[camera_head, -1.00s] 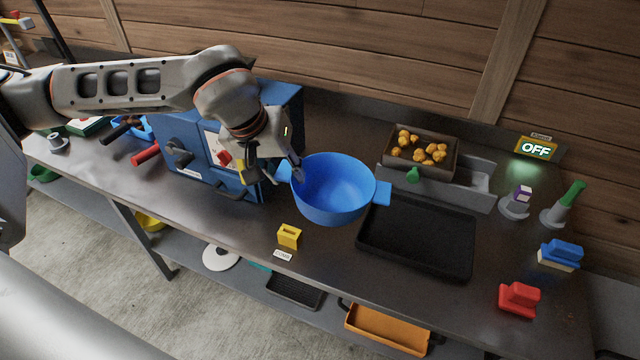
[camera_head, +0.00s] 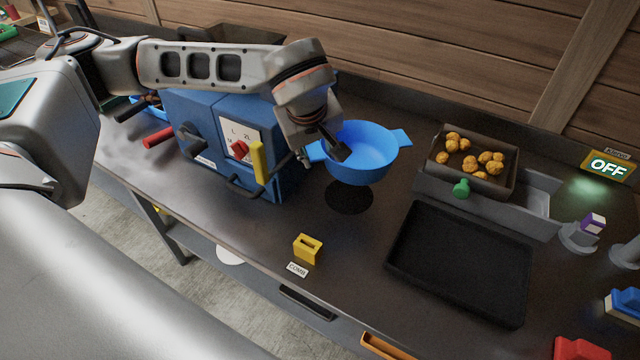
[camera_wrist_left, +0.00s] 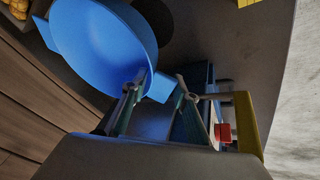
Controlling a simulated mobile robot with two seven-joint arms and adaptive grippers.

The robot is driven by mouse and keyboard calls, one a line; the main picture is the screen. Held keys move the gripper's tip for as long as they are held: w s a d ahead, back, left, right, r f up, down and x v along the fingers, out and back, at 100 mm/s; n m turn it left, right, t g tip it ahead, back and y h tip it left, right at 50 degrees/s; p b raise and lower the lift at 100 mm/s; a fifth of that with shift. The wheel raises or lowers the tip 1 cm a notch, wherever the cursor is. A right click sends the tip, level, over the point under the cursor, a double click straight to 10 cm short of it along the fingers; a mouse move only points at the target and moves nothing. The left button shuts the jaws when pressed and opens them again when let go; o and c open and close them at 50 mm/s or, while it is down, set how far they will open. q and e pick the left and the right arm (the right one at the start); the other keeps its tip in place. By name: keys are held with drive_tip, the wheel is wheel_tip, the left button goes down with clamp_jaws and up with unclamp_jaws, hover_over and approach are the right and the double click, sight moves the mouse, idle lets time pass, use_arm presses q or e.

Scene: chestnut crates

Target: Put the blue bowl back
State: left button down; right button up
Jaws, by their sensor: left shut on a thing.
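The blue bowl (camera_head: 375,170) has a flat tab handle on each side. It hangs above the bench, over a dark round patch (camera_head: 350,196), which may be a mark or its shadow. My left gripper (camera_head: 324,150) is shut on the bowl at its left handle, and the arm covers part of the rim. In the left wrist view the bowl (camera_wrist_left: 105,40) looks empty, and its handle lies between the fingers (camera_wrist_left: 157,95). My right gripper is not in view.
The blue machine (camera_head: 215,130) with a yellow lever stands close left of the bowl. A black tray (camera_head: 460,262) lies to the right, and a brown bin (camera_head: 500,185) of chestnuts stands behind it. A yellow block (camera_head: 307,249) sits near the front edge. A sign (camera_head: 608,167) reads OFF.

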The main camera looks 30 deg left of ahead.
use_arm(q)
wheel_tip(320, 180, down, 10)
drive_tip(key=shift+r+b, duration=0.25)
drive_tip(key=shift+b, duration=0.05)
drive_tip(key=c, duration=1.6)
unclamp_jaws()
drive_tip(key=shift+o, duration=0.2)
drive_tip(key=shift+r, duration=0.1)
drive_tip(key=v, duration=1.2)
drive_tip(key=shift+p, duration=0.3)
drive_tip(key=shift+d, duration=0.1)
